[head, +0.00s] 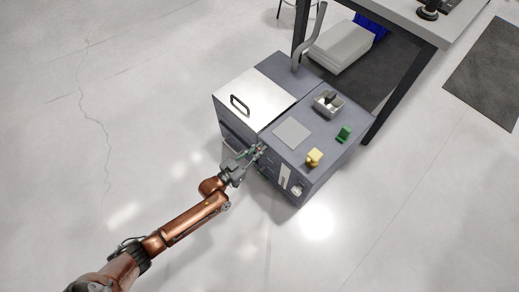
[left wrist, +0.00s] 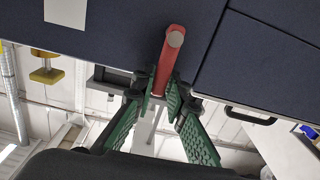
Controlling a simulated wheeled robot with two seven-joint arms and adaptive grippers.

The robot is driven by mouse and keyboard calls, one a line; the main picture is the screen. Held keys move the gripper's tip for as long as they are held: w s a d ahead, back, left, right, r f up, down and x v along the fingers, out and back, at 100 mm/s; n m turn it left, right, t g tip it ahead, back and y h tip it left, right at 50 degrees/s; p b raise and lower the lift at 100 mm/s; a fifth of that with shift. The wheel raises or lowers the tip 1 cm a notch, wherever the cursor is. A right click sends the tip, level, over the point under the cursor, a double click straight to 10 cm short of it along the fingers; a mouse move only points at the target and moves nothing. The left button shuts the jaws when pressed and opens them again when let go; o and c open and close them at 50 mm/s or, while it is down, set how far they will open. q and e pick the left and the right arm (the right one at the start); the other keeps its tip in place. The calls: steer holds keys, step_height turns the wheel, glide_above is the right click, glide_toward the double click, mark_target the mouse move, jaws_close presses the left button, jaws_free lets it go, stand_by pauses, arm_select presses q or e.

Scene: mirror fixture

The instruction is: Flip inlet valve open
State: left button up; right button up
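In the left wrist view a red handle (left wrist: 168,60) with a pale round end sticks out from the dark panel. I take it to be the inlet valve handle. My left gripper (left wrist: 163,92) has its green fingertips on either side of the handle's lower part. I cannot tell whether the fingers press on it. In the head view my left gripper (head: 258,150) is at the front face of the grey machine (head: 312,190) and hides the handle. My right gripper is not in view.
The machine top carries a pale lid with a black handle (head: 240,104), a yellow knob (head: 314,158), a green part (head: 344,133) and a metal box (head: 328,104). A table (head: 412,16) stands behind it. The floor to the left and front is clear.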

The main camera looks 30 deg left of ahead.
arm_select(q)
steer(key=o, duration=0.4)
steer(key=v, duration=1.2)
stand_by(0.3)
